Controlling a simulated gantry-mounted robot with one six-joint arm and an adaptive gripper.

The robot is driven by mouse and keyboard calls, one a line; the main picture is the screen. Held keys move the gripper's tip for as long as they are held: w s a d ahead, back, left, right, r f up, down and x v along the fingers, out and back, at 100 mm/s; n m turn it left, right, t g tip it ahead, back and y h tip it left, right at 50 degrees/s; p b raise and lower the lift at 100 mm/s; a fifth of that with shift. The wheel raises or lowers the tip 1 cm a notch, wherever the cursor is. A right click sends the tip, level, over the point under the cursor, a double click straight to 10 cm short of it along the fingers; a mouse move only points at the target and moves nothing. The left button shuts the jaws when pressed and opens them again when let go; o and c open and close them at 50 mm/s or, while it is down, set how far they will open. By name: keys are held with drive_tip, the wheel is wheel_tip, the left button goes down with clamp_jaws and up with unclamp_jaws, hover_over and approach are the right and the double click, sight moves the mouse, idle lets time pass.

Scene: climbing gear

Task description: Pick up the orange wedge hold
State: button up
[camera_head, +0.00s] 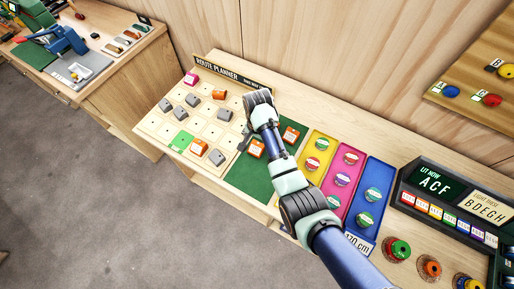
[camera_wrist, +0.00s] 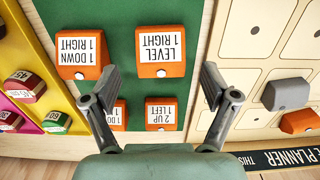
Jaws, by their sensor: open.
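Several orange wedge-like blocks with white labels lie on a green mat (camera_wrist: 200,20). In the wrist view, one reads "LEVEL 1 RIGHT" (camera_wrist: 161,45), one "1 DOWN 1 RIGHT" (camera_wrist: 82,48) and one "2 UP 1 LEFT" (camera_wrist: 158,115); another (camera_wrist: 117,115) is partly hidden by a finger. My gripper (camera_wrist: 161,76) is open and empty above the mat, its fingers either side of the "LEVEL 1 RIGHT" and "2 UP 1 LEFT" blocks. In the head view, my arm covers part of the mat; orange blocks show beside it (camera_head: 255,149) (camera_head: 290,134).
A pale "ROUTE PLANNER" board (camera_head: 207,131) with several grey holds and a few orange ones adjoins the mat. Yellow (camera_head: 321,140), pink (camera_head: 335,202) and blue (camera_head: 376,178) trays with round labelled items lie on the other side. A dark display console (camera_head: 452,205) stands at right.

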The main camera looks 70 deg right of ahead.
sight(257, 146)
wheel_tip(257, 146, down, 3)
drive_tip(key=shift+a+f, duration=0.15)
drive_tip(key=c, duration=1.3)
drive_tip(key=shift+o, duration=0.2)
drive_tip(key=shift+r, duration=0.2)
wheel_tip(257, 146, up, 20)
drive_tip(key=p, duration=0.9)
